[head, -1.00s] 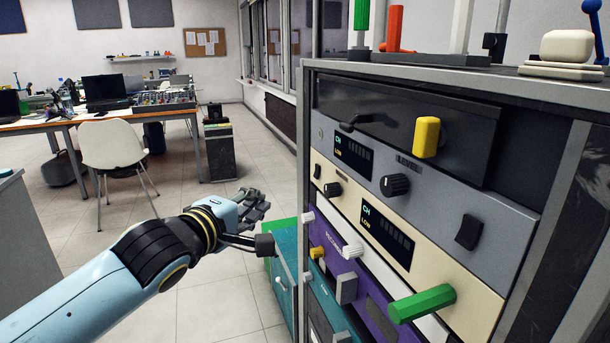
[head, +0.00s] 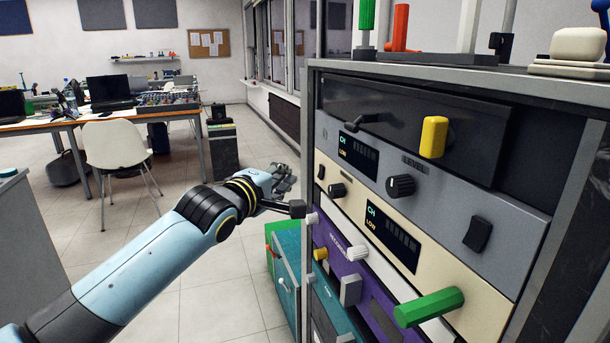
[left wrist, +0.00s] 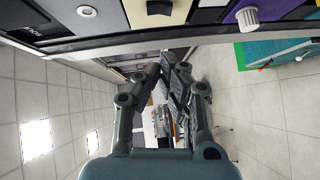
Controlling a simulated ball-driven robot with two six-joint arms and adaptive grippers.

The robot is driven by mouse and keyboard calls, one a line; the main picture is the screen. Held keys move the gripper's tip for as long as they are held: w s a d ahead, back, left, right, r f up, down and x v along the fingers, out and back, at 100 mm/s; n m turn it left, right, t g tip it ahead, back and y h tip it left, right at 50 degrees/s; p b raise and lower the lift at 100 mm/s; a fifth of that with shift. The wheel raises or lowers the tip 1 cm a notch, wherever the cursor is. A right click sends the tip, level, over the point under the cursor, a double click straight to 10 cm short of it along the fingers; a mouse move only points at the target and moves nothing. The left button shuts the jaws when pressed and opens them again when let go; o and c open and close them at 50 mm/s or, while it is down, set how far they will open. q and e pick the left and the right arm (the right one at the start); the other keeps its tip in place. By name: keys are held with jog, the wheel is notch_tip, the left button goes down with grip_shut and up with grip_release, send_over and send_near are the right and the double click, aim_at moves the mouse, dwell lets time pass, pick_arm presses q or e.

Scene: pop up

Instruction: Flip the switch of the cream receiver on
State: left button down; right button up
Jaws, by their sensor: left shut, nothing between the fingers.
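The cream receiver (head: 440,262) is the cream panel in the rack, below a grey unit. Its small black switch (head: 321,172) is at its left end, beside a black knob (head: 337,190); I cannot tell which way it is tipped. In the left wrist view, a cream panel (left wrist: 139,16) with a black switch (left wrist: 159,7) shows at the top edge. My left gripper (head: 286,178) is shut and empty, just left of the rack front near the receiver's left end, apart from the switch. The left wrist view shows its fingers (left wrist: 168,78) together. My right gripper is out of view.
The grey unit (head: 440,195) above has a black switch (head: 477,233) and knob. A purple unit (head: 378,300) below has protruding knobs. A green handle (head: 428,307) sticks out at the front right.

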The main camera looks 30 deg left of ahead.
aim_at(321, 172)
pick_arm(q)
jog(key=w, duration=0.1)
jog(key=w+d, duration=0.1)
jog(key=w, duration=0.1)
jog(key=w+d, duration=0.1)
jog(key=shift+w+d+f, duration=0.25)
jog(key=shift+w+f, duration=0.15)
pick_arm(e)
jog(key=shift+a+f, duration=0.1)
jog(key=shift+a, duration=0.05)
